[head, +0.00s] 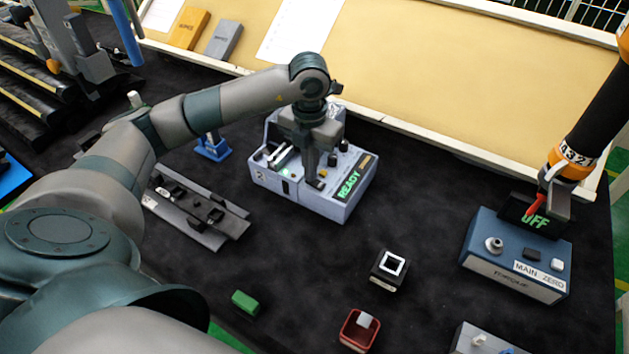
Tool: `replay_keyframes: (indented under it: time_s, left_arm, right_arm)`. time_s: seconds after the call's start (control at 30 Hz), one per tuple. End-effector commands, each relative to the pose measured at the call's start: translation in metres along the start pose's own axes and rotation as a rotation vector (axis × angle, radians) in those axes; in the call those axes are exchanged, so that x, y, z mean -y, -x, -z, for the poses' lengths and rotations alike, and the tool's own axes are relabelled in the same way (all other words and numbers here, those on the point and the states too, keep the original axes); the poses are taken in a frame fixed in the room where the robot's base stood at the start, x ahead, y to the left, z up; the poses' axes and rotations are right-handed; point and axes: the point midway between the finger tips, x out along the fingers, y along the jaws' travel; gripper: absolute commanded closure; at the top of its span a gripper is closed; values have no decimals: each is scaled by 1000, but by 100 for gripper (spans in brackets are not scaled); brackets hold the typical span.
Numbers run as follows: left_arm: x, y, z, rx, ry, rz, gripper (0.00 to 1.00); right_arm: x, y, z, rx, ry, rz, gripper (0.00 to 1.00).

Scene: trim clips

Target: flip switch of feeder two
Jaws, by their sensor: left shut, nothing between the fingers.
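A light grey feeder box (312,202) stands on the dark mat in the middle of the head view. Its front left seems to carry a "2", and its display (350,184) reads READY in green. A green light shows on its top at the left. My left arm reaches in from the left, and my left gripper (312,180) points down over the top of this box, shut and empty. Its fingertips are at or just above the small controls on the top. The gripper hides part of the panel, so I cannot tell the switch's position or whether I touch it. My right gripper is not in view.
A blue box (515,262) with an OFF display and a black hanging tool (590,130) are at the right. A grey rail fixture (195,208) lies left of the feeder. A green block (245,302), a black square part (388,270) and a red bin (358,331) are in front.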

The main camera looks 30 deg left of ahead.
Motion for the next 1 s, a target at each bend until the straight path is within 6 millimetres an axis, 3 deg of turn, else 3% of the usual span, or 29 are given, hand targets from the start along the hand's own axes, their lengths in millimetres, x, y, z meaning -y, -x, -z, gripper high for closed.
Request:
replay_keyframes:
  time_s: [0.57,1.0]
  left_arm:
    - [0,-5,0,0,0,0,100]
    - [0,20,0,0,0,0,100]
  right_arm:
    - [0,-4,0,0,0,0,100]
    - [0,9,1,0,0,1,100]
